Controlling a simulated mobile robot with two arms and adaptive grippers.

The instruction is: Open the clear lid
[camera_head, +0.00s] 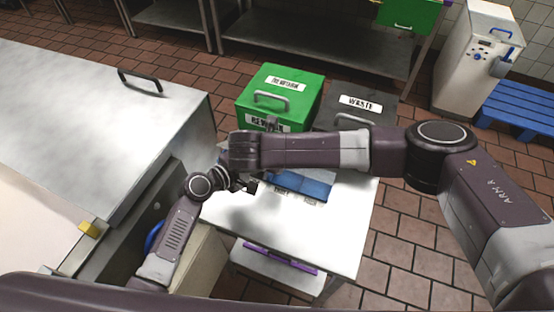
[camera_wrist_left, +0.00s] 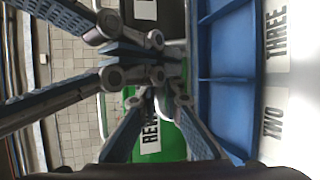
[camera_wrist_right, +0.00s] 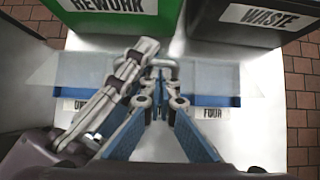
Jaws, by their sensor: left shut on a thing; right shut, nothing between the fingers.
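A blue divided tray (camera_head: 305,183) lies on the white table, partly behind my right arm. It also shows in the left wrist view (camera_wrist_left: 225,50). The clear lid (camera_wrist_right: 215,75) is a see-through sheet at the tray's far side in the right wrist view, with a grey bar handle (camera_wrist_right: 172,66). I cannot tell its exact tilt. My left gripper (camera_wrist_left: 167,95) reaches in from the left and is shut at the lid's handle. My right gripper (camera_wrist_right: 160,88) is shut and empty, close beside the left gripper and handle. The fingertips are crowded together and partly hidden.
A green rework bin (camera_head: 285,88) and a dark waste bin (camera_head: 345,100) stand behind the tray. A large steel unit (camera_head: 90,130) bounds the left. The white table (camera_head: 340,225) is bare in front and right of the tray.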

